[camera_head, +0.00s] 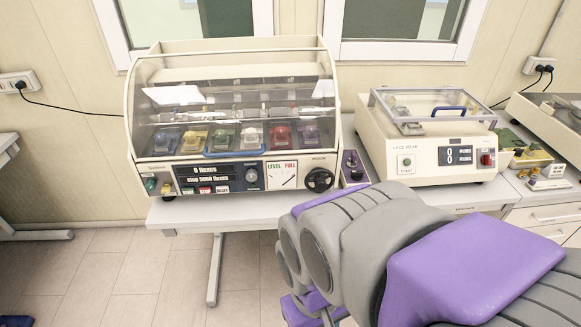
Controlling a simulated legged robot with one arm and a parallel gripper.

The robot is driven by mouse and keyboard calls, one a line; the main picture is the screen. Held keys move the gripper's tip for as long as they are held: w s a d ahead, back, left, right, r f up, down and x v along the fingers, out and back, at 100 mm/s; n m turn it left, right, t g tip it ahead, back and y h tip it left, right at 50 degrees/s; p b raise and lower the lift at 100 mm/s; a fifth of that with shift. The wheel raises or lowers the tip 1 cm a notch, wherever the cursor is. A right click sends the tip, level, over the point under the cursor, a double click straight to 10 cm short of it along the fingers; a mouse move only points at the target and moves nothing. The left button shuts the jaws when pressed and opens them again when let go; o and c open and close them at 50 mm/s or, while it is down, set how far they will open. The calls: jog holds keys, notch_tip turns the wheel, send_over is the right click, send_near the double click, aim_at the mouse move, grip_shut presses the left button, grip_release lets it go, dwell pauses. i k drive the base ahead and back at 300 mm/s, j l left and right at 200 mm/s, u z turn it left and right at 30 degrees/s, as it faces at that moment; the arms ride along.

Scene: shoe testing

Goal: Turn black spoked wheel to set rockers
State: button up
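The black spoked wheel (319,180) is on the lower right of the front panel of a cream flexing machine (237,125), below the label ROCK. To its left are a LEVEL/FULL dial (282,177), a round knob (252,176) and a dark display (205,175) reading 0 flexes and stop 5000 flexes. Under a clear cover, several coloured shoe-like pieces (222,138) stand in a row. My grey and purple arm fills the lower right, in front of the table and apart from the wheel in the picture. I cannot make out my gripper's fingers.
A small purple box (353,167) stands just right of the wheel. Farther right is a lace wear tester (425,135) with a clear lid, then small trays (525,155). The light table (240,207) has a narrow bare front edge. The tiled floor (110,275) at left is open.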

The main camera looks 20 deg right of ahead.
aim_at(321, 184)
jog(key=j+z, duration=0.75)
jog(key=j, duration=0.15)
